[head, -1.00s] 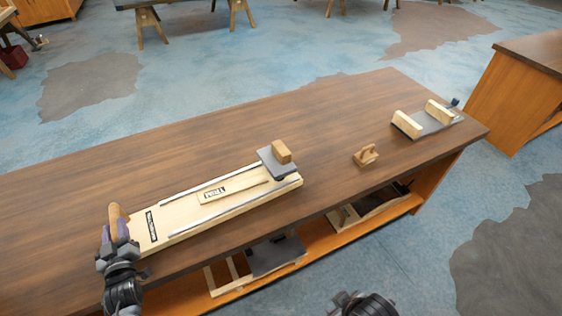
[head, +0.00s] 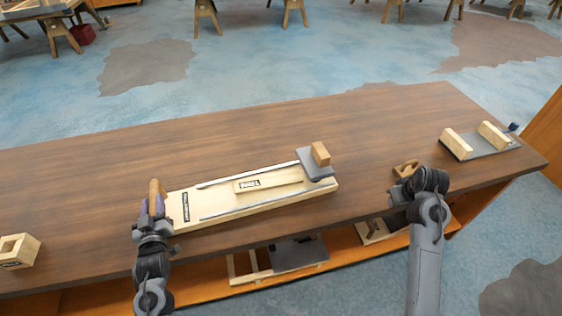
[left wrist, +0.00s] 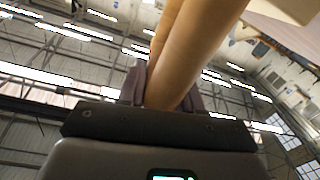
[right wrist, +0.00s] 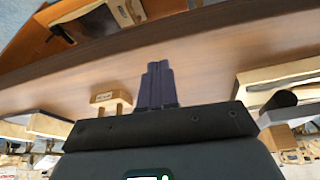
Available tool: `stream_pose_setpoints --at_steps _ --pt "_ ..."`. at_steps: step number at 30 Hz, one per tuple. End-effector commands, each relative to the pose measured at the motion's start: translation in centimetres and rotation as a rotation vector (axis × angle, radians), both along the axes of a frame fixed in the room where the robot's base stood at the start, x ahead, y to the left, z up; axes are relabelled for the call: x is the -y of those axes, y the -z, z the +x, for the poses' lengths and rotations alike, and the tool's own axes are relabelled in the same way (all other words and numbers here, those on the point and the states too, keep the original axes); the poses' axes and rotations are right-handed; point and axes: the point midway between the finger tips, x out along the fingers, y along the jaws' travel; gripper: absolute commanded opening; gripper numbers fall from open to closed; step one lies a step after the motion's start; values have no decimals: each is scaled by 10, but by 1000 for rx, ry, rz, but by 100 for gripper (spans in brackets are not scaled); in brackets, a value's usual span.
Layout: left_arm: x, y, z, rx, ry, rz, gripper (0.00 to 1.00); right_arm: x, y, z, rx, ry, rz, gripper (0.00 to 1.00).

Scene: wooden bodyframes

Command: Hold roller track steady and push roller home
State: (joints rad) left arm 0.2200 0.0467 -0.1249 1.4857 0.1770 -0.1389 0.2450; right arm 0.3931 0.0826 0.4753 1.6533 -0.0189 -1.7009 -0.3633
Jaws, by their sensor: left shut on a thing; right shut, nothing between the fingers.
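The roller track (head: 240,198) is a pale wooden board with two metal rails, lying on the workbench. The roller (head: 315,163), a grey plate with a wooden block on top, sits at the track's right end. My left gripper (head: 155,200) is shut on the wooden handle (head: 157,187) at the track's left end; the handle also fills the left wrist view (left wrist: 190,50). My right gripper (right wrist: 157,85) is shut and empty, to the right of the roller and apart from it. In the head view my right arm hides its fingertips.
A small wooden piece (head: 406,169) lies close to my right gripper. A grey plate with two wooden blocks (head: 478,142) is at the bench's right end. A wooden box (head: 18,251) stands at the front left. The bench (head: 190,140) behind the track is clear.

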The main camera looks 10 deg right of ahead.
Motion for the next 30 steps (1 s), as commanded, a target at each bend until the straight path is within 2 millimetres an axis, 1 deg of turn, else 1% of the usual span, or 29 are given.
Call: stream_pose_setpoints --at_steps 1,5,6,8,12,18,21,26,30 --pt "1 2 0 -4 2 -1 0 7 -11 15 17 6 40 0" --pt "1 2 0 -4 2 -1 0 17 -35 46 50 -7 143 0" --pt "1 2 0 -4 2 -1 0 16 -42 55 57 -24 177 0" --pt "1 2 0 -4 2 -1 0 12 -53 65 60 -62 229 0" --pt "1 2 0 -4 2 -1 0 -3 -76 84 68 -173 338 0" --pt "1 2 0 -3 2 -1 0 -24 -103 99 87 -301 438 0" --pt "1 1 0 -2 3 -1 0 -30 -111 102 91 -340 463 0" --pt "1 1 0 -2 3 -1 0 -34 -115 104 94 -366 478 0" --pt "1 1 0 -2 2 -1 0 -35 -114 104 93 -367 479 0"
